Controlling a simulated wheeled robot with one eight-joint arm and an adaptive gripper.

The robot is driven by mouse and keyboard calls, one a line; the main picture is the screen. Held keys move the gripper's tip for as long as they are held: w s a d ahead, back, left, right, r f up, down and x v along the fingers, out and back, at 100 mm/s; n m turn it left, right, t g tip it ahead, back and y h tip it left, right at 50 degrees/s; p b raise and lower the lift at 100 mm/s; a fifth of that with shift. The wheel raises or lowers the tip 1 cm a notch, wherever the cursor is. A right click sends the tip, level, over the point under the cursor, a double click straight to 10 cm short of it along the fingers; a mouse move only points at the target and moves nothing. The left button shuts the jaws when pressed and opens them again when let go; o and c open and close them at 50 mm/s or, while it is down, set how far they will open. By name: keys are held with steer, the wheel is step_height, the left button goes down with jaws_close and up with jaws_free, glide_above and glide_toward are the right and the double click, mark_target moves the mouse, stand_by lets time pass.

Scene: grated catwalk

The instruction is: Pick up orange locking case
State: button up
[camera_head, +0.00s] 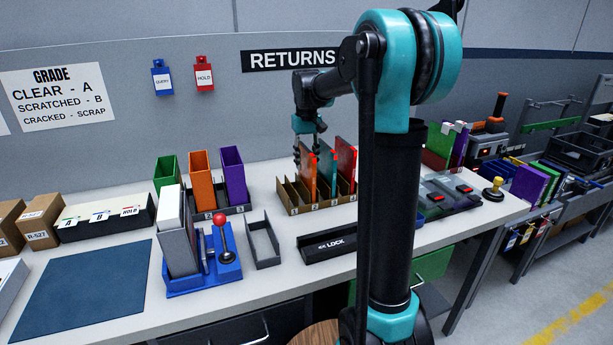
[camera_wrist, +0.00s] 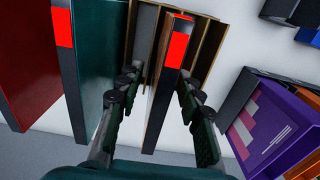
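The orange case (camera_head: 307,176) stands upright in a cardboard rack (camera_head: 293,208), left of a teal case (camera_head: 327,176) and a red case (camera_head: 346,165). In the wrist view the orange case (camera_wrist: 163,95) is seen nearly edge-on, with a dark spine and a bright red block at its end. My gripper (camera_head: 307,153) is over the rack, at the top of the orange case. In the wrist view its two fingers (camera_wrist: 158,84) are spread, one on each side of this case, with gaps visible. The case's lower part is hidden in the rack.
The teal case (camera_wrist: 92,60) stands close to my left finger in the wrist view. Nearby are a black LOCK tray (camera_head: 328,246), a grey open tray (camera_head: 262,243), a blue lever press (camera_head: 205,275) and upright green, orange and purple bins (camera_head: 233,180). The wall is close behind.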

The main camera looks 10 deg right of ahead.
steer(key=shift+c, duration=0.6)
jaws_close()
steer(key=shift+r, duration=0.15)
